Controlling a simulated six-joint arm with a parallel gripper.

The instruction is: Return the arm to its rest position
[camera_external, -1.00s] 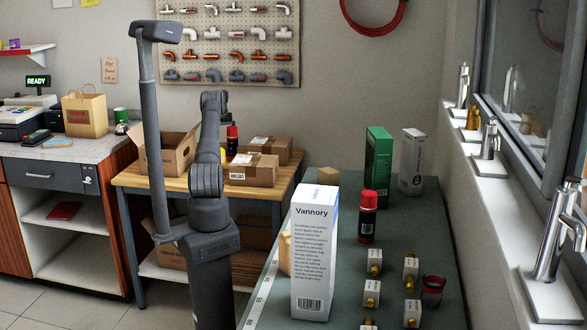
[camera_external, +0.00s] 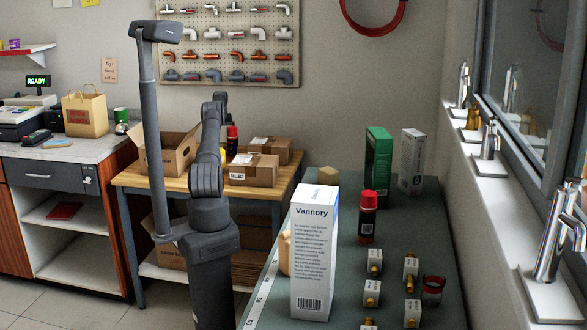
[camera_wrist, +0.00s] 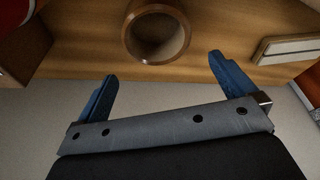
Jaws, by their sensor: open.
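My gripper (camera_wrist: 160,84) is open and empty in the wrist view, its two blue fingers wide apart. It is over the wooden table edge (camera_wrist: 205,72), with nothing between the fingers. In the external view my arm stands bent in front of the wooden table (camera_external: 150,182). My fingers cannot be made out there, as the arm's own links hide them.
A round brown-rimmed object (camera_wrist: 157,7), perhaps a tape roll, lies beyond my fingers. An open carton (camera_external: 164,155) and closed cartons (camera_external: 254,171) stand on the wooden table. A white Vannory box (camera_external: 312,260) and red-capped bottle (camera_external: 367,222) stand on the green counter.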

